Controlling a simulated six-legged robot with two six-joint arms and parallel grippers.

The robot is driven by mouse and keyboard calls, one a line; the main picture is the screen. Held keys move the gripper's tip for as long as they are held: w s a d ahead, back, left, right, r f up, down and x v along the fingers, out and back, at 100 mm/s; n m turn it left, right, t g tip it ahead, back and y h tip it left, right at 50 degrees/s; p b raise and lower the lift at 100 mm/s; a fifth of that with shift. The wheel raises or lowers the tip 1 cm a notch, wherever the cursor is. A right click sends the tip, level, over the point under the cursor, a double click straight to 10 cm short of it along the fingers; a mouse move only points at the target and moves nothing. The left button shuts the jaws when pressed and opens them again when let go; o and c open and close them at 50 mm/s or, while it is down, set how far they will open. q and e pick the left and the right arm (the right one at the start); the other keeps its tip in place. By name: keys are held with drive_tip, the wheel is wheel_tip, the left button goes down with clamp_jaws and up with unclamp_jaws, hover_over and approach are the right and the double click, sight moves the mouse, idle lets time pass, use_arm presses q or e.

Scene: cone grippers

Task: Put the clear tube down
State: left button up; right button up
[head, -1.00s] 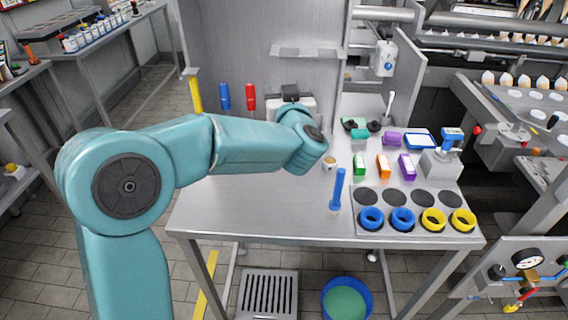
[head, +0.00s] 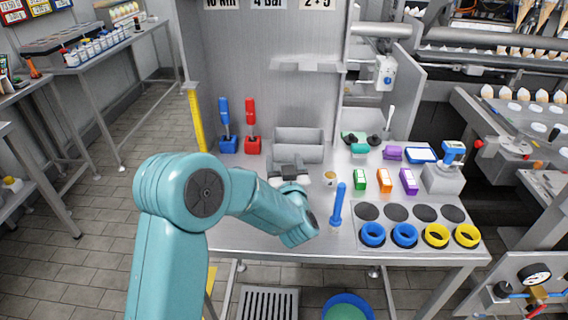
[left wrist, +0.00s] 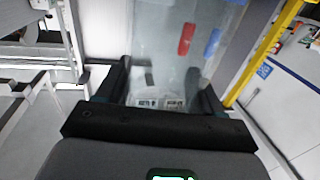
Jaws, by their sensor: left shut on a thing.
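My left gripper (head: 290,168) is low over the back middle of the steel bench, in front of a grey bin, partly hidden by my forearm. In the left wrist view its two dark fingers (left wrist: 165,92) are closed on a wide see-through body, the clear tube (left wrist: 160,45). Red and blue shapes show through the tube. I cannot make out the tube in the head view. Whether its lower end touches anything is hidden. My right gripper is not in view.
The grey bin (head: 300,146) stands at the back, right of a red tool (head: 251,125) and a blue tool (head: 224,118) in bases. A small tan-topped cup (head: 329,178) and an upright blue stick (head: 338,206) are to the right. The bench's left part (head: 232,237) looks clear.

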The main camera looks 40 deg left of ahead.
use_arm(q)
drive_tip(key=shift+s+d, duration=0.1)
drive_tip(key=shift+s, duration=0.05)
drive_tip(key=shift+f+b, duration=0.1)
drive_tip(key=shift+b, duration=0.25)
drive_tip(key=o, duration=1.3)
